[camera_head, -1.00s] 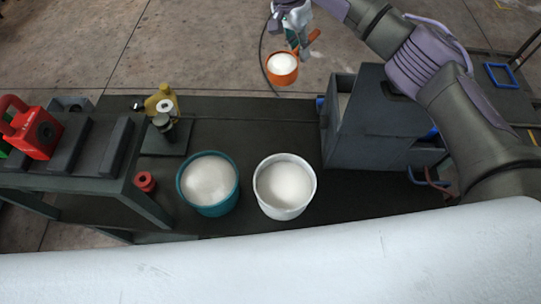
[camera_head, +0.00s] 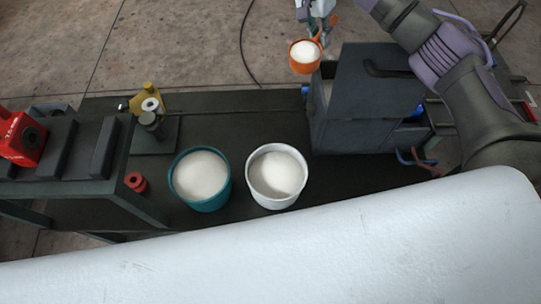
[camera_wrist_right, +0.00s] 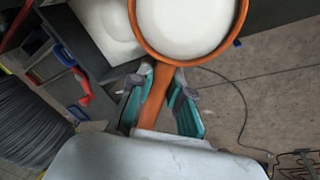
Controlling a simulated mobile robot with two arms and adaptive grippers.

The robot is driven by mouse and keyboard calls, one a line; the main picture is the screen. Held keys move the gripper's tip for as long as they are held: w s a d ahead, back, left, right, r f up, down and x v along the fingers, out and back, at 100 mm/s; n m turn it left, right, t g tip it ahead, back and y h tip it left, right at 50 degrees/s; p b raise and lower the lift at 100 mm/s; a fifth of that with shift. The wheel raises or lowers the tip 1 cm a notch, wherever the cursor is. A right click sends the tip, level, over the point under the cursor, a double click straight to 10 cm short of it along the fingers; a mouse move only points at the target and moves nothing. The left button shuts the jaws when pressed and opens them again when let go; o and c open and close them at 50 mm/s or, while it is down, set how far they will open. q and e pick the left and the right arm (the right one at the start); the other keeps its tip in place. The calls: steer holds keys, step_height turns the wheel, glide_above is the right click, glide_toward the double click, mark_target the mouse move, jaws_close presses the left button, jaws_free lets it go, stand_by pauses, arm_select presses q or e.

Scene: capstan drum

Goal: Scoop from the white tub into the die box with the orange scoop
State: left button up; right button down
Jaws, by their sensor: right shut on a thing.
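The orange scoop (camera_head: 305,67) is heaped with white powder and held level near the far left edge of the dark grey die box (camera_head: 365,105). My right gripper (camera_head: 317,22) is shut on its handle; the wrist view shows the teal fingers (camera_wrist_right: 163,98) on both sides of the orange handle (camera_wrist_right: 155,100). The die box has a narrow opening at its left; in the wrist view pale material shows inside the box. The white tub (camera_head: 277,196) stands on the dark bench, full of white powder with a shaded hollow. My left gripper is out of view.
A teal tub (camera_head: 203,203) of white powder stands left of the white tub. A red spool (camera_head: 136,182), a yellow-topped fixture (camera_head: 149,120) and a rack (camera_head: 105,150) stand farther left. Blue and red handles stick out of the die box's right side.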

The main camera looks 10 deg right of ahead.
steer(key=s+d, duration=0.2)
steer(key=d, duration=1.2)
steer(key=shift+d+f, duration=0.2)
steer(key=shift+f, duration=0.15)
steer(key=shift+d, duration=0.1)
